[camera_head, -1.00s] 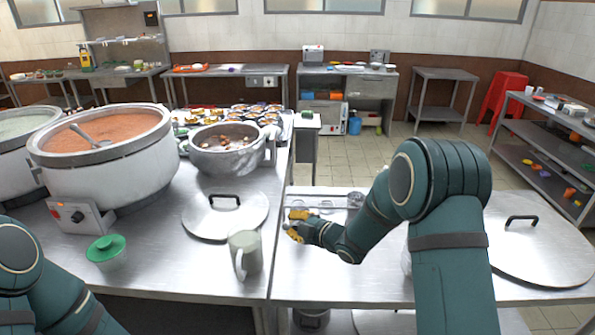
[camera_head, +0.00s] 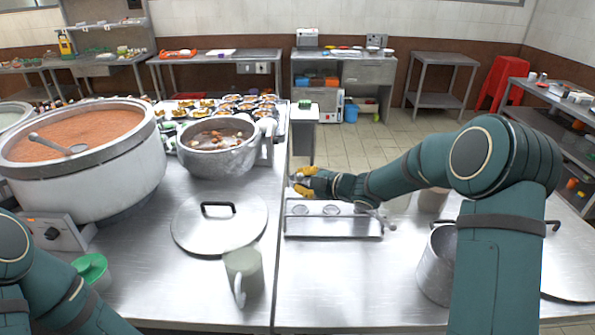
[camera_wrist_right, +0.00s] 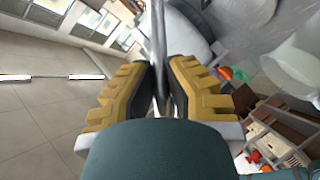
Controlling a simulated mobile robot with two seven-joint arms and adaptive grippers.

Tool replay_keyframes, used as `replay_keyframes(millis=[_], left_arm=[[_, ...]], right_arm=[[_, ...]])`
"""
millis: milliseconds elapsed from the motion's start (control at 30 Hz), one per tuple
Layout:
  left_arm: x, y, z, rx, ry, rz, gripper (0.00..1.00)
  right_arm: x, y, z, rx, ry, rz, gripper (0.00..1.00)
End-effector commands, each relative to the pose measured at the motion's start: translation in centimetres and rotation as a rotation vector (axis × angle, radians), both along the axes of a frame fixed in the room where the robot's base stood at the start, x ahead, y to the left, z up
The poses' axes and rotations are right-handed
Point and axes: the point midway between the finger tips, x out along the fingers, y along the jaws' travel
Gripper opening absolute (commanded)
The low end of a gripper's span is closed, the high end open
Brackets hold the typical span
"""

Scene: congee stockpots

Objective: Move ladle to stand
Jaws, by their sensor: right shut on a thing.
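My right gripper (camera_head: 303,184) is above the back left of a metal stand (camera_head: 333,228) with round openings, on the right table. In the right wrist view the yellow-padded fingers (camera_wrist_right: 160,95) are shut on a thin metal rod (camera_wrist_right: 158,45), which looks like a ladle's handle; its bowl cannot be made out. Another ladle (camera_head: 58,146) rests in the large pot of orange-red food (camera_head: 85,185) at left. My left arm shows at the lower left, its gripper out of the picture.
A grey pot (camera_head: 215,158), a flat lid (camera_head: 219,224), a pale mug (camera_head: 244,274) and a green-topped container (camera_head: 92,270) stand on the left table. A metal pot (camera_head: 436,270) stands right of the stand. The right table's front middle is clear.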

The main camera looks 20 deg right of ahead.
Motion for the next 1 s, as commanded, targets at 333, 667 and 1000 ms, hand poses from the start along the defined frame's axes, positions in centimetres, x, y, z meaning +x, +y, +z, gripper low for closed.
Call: replay_keyframes(millis=[333, 667, 1000], left_arm=[[-0.4, 0.0, -1.2, -0.002, 0.008, -0.005, 0.47], [-1.0, -0.2, -3.8, -0.005, 0.023, -0.018, 0.47], [-0.9, -0.2, -6.8, -0.004, 0.020, -0.021, 0.47]], right_arm=[[0.0, 0.0, -1.4, 0.000, -0.001, 0.001, 0.00], [0.0, 0.0, -4.9, 0.001, 0.000, 0.001, 0.00], [0.0, 0.0, -8.5, 0.001, -0.001, 0.000, 0.00]])
